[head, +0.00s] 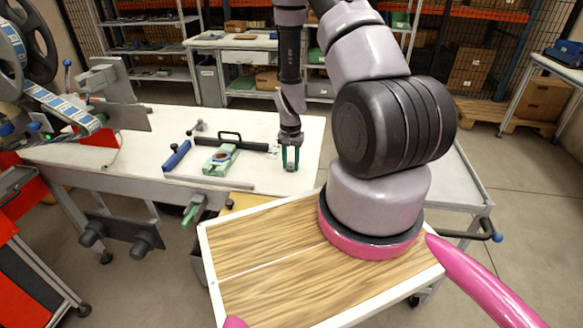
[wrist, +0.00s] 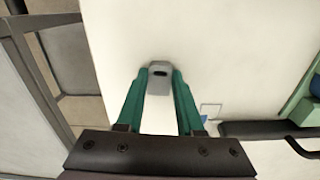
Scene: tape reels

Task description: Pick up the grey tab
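The grey tab (wrist: 159,80) is a small rounded piece with a dark slot, seen in the wrist view between the fingertips. My gripper (wrist: 160,73) has two teal fingers, one along each side of the tab. They appear to touch it on both sides, so the gripper looks shut on the tab. In the head view my gripper (head: 291,158) points down over the right part of the white table (head: 275,182). The tab is small there, low between the fingers. I cannot tell whether it rests on the table or is lifted.
Left of the gripper lie a green fixture (head: 221,161) with a ring, a black handled bar (head: 243,146) and a blue-handled tool (head: 177,155). A reel machine (head: 115,95) stands at the far left. A wood-topped cart (head: 270,285) is in front. The table's right end is clear.

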